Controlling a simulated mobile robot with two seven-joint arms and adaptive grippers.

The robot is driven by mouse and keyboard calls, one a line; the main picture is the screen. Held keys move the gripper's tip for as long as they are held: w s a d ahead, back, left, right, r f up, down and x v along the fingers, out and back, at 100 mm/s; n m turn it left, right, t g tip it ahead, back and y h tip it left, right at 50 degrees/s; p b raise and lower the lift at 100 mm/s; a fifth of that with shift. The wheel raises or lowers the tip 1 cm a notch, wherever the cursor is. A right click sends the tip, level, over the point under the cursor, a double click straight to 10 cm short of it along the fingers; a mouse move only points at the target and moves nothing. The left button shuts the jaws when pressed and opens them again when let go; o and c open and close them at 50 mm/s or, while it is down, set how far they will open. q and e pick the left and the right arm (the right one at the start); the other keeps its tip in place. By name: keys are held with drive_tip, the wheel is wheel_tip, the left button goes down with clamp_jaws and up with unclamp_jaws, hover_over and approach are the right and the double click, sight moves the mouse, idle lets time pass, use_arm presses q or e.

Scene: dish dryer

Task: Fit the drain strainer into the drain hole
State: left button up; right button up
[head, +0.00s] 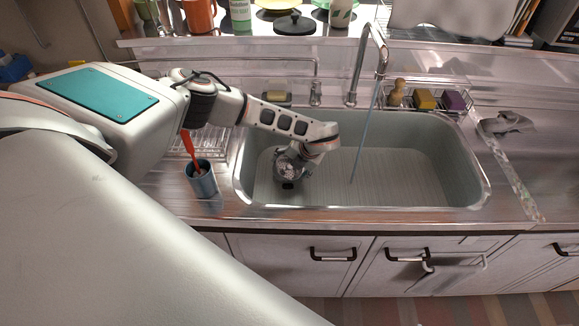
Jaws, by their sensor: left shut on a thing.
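My left gripper (288,184) reaches down into the left part of the sink basin (420,165). The back of its wrist faces the camera and hides most of the fingers. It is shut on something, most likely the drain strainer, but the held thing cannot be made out. A small dark patch shows at the fingertips, close to the basin floor. I cannot tell whether it is fingertip, strainer or drain hole. The drain hole is not clearly visible. My right gripper is not in view.
A thin water stream (361,140) falls from the tall faucet (372,48) into the basin. A blue cup (202,181) with a red-handled tool stands left of the sink. Behind the rim sit a brush and sponges (425,99). A grey cloth (507,122) lies at right.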

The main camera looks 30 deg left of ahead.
use_arm(q)
drive_tip(key=shift+f, duration=0.1)
drive_tip(key=shift+f, duration=0.5)
drive_tip(key=o, duration=1.2)
